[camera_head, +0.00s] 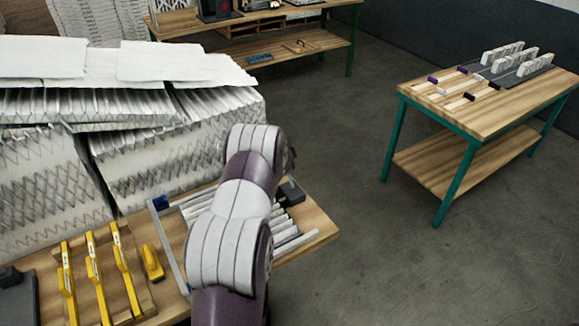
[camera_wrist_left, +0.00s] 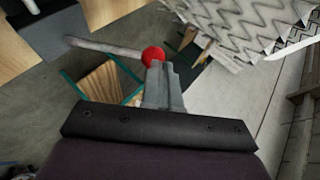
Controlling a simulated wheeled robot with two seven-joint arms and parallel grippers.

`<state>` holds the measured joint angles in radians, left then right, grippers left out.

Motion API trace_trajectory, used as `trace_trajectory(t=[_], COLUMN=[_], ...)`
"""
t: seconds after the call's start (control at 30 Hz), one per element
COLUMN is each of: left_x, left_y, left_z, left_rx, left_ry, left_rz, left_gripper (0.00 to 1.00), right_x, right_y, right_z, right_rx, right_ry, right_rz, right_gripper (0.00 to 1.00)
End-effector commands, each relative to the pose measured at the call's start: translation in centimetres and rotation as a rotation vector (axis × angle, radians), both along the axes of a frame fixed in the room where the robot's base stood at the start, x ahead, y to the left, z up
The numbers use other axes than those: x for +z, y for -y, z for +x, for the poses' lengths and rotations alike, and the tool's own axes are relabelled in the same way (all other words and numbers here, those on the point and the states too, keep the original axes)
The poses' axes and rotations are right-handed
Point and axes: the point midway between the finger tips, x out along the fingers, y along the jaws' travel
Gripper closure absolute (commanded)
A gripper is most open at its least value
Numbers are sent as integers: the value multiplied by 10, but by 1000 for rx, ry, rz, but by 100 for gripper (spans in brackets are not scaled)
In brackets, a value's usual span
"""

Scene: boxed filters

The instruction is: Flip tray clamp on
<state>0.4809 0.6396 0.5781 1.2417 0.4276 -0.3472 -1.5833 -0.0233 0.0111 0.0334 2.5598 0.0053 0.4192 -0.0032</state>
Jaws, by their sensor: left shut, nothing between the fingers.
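The tray (camera_head: 169,243) is a grey metal frame with several pale bars, on the wooden table at the lower middle of the head view. My purple and white arm covers much of it. A dark block (camera_head: 290,192) shows at its far right; I cannot tell whether it is part of a clamp or my gripper. In the left wrist view, a thin metal lever (camera_wrist_left: 105,46) ends in a red ball knob (camera_wrist_left: 153,55), apparently the tray clamp's handle. My left gripper (camera_wrist_left: 158,68) is shut and empty, its tips right at the knob; I cannot tell whether they touch. My right gripper is not in view.
Stacks of pleated white filters (camera_head: 170,130) stand at the left behind the tray. Several yellow-handled tools (camera_head: 95,275) and a yellow piece (camera_head: 152,262) lie left of it. A second wooden table (camera_head: 440,110) stands at right; open floor (camera_head: 350,140) lies between.

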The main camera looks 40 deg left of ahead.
Motion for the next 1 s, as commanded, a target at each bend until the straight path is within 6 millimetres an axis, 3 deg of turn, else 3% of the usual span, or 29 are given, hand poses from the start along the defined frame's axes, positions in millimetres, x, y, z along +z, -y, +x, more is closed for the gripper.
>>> trace_trajectory(t=[0.03,0.1,0.43,1.0], left_x=[12,17,57,65], left_y=[1,11,41,46], left_z=[-3,-15,-58,-66], left_rx=[-3,-3,-3,-3], left_ry=[0,1,0,-1], left_rz=[1,1,-1,-1], left_gripper=[100,100,100,100], right_x=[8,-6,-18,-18], right_y=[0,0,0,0], right_z=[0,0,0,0], right_rx=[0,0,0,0], right_ry=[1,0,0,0], right_rz=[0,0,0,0], right_gripper=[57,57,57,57])
